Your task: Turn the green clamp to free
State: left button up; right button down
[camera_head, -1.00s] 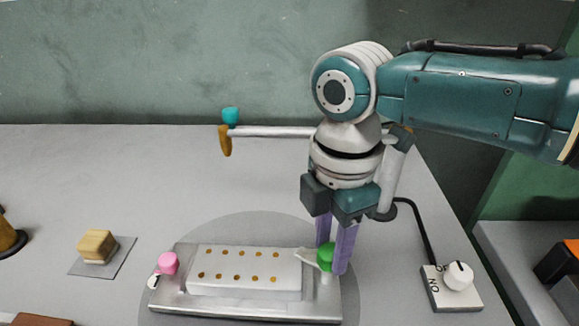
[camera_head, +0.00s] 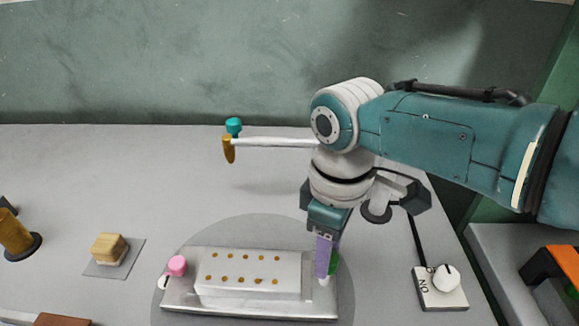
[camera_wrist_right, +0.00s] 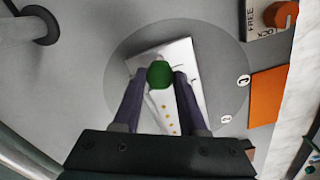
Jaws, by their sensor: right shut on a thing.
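The green clamp (camera_head: 335,262) is at the right end of the metal base plate (camera_head: 180,300), beside the white block (camera_head: 250,295) with several orange dots. My right gripper (camera_head: 325,268) points down from above and is shut on the clamp's green knob. The knob also shows in the right wrist view (camera_wrist_right: 160,74), between the two purple fingers (camera_wrist_right: 162,82). In the head view the fingers hide much of the clamp, and its lever does not show clearly. A pink clamp (camera_head: 177,265) is at the plate's left end. My left gripper is out of view.
A white bar with a teal knob (camera_head: 233,125) stands behind the plate. A yellow block (camera_head: 109,247) sits on a grey square; a yellow cylinder (camera_head: 14,232) is far left. The table behind the plate is mostly clear.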

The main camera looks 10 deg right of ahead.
jog(key=shift+r+m, duration=0.1)
jog(key=shift+m, duration=0.7)
jog(key=shift+c, duration=2.2)
grip_release()
jog(key=shift+r+p, duration=0.25)
jog(key=shift+p, duration=0.15)
notch_tip(320, 180, up, 9)
jog(key=p, duration=0.3)
jog(key=shift+r, duration=0.15)
